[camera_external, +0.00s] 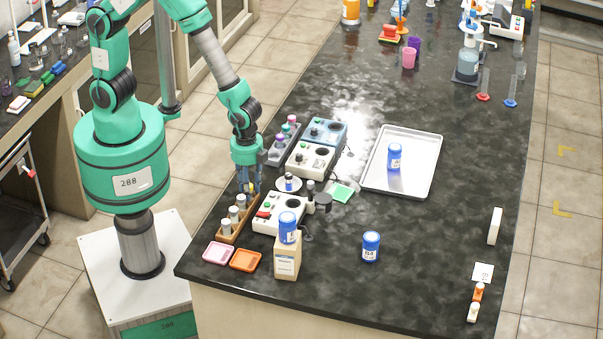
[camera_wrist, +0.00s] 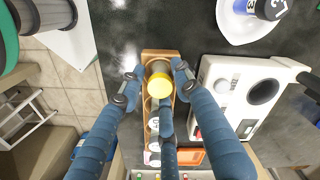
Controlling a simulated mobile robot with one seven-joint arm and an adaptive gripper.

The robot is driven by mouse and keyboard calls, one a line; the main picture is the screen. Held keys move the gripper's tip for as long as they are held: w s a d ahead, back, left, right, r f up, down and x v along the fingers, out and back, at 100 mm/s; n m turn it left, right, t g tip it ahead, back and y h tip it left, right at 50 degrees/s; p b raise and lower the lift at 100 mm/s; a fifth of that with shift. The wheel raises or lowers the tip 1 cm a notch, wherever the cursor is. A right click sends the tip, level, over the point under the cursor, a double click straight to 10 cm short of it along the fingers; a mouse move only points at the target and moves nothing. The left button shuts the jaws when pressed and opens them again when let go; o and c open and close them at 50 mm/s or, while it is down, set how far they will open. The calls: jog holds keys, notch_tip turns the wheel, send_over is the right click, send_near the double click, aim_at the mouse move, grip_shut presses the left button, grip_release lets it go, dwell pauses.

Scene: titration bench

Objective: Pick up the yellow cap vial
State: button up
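The yellow cap vial (camera_wrist: 160,84) stands in the far end slot of a wooden rack (camera_wrist: 150,56) in the wrist view. The same rack (camera_external: 226,238) is at the bench's left edge in the external view. My gripper (camera_wrist: 158,92) has three blue fingers spread around the vial's cap, two at the sides and one at the near side. Small gaps show beside the cap, so it looks open.
White-capped vials (camera_external: 233,214) fill other rack slots. A white instrument (camera_external: 279,214) stands close to the right, with a bottle (camera_external: 287,262) in front of it. Pink (camera_external: 218,253) and orange (camera_external: 245,260) trays lie near the front edge.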

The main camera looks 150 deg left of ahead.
grip_shut()
jog(key=shift+r, duration=0.15)
jog(key=shift+r, duration=0.55)
notch_tip(320, 180, up, 2)
jog(key=shift+r+p, duration=0.1)
jog(key=shift+p, duration=0.3)
jog(key=s+d+r+p, duration=0.1)
jog(key=s+d, duration=0.8)
jog(key=s, duration=0.3)
jog(key=shift+s+d+r, duration=0.25)
jog(key=shift+s+d, duration=0.1)
jog(key=shift+s, duration=0.05)
